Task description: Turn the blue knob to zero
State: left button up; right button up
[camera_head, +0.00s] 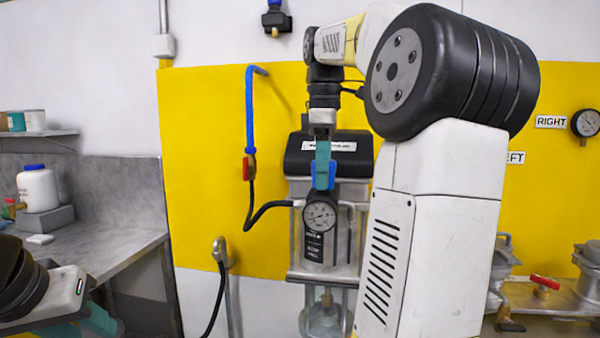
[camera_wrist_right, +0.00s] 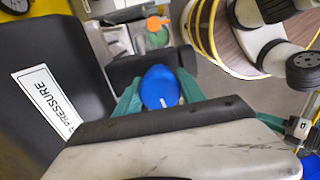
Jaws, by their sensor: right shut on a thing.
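The blue knob (camera_head: 331,175) sits on top of the pressure gauge (camera_head: 320,216) on the dark-topped drum agitator unit (camera_head: 300,160). My right gripper (camera_head: 322,172) reaches down from above and is shut on the knob. In the right wrist view the blue knob (camera_wrist_right: 160,87) is between the teal fingers of the right gripper (camera_wrist_right: 161,92), one on each side.
A grey counter (camera_head: 120,250) with a white blue-lidded jar (camera_head: 37,188) stands at the left. A blue pipe (camera_head: 250,110) with a red valve handle (camera_head: 246,168) runs down the yellow wall. A bench with a red-handled valve (camera_head: 545,282) is at the right.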

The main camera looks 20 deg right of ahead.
jog(key=n, duration=0.4)
jog(key=shift+r, duration=0.1)
dwell(0.6)
jog(key=o, duration=1.4)
jog(key=shift+c, duration=0.2)
